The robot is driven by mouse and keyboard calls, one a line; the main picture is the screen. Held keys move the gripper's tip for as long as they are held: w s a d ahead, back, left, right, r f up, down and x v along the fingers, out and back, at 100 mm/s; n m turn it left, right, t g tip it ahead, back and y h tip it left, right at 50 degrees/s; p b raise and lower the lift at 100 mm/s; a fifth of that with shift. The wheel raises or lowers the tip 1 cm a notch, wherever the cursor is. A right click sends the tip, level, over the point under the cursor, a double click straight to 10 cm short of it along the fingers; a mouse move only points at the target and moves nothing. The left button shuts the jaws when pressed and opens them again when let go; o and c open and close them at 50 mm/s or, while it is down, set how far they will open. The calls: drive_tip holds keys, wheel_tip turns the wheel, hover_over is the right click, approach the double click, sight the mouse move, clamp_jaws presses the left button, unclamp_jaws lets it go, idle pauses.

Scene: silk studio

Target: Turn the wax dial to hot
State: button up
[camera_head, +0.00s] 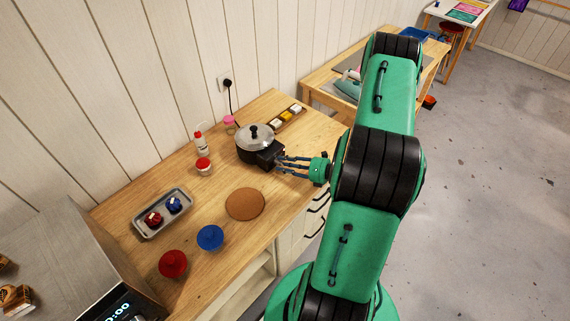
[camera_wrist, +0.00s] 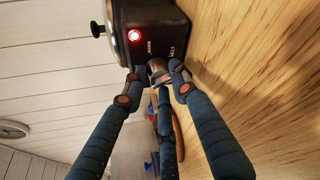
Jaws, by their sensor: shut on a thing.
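The wax pot (camera_head: 255,143) is a dark pot with a metal lid and a black knob, standing on the wooden counter. A black control box (camera_head: 268,156) sticks out from its side toward my gripper. In the wrist view the box (camera_wrist: 150,18) carries a lit red lamp (camera_wrist: 134,35) and small white lettering that is hard to read. The wax dial (camera_wrist: 158,74) is on the box face, partly hidden by my fingers. My gripper (camera_head: 279,163) reaches in from the right, its fingers closed around the dial. Which mark the dial points to is hidden.
A cork mat (camera_head: 245,204), red jar (camera_head: 203,166), white bottle (camera_head: 201,143) and tray (camera_head: 145,224) with red and blue items lie on the counter (camera_head: 205,269). Red (camera_head: 173,263) and blue (camera_head: 210,237) round things stand nearer.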

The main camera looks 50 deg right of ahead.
drive_tip(key=shift+o, duration=0.2)
drive_tip(key=shift+s+a+f, duration=0.15)
drive_tip(key=shift+a+f, duration=0.2)
drive_tip(key=shift+f, duration=0.05)
drive_tip(key=o, duration=0.9)
drive_tip(key=shift+o, duration=0.6)
drive_tip(key=shift+d+r, duration=0.25)
drive_tip(key=shift+v, duration=5.9)
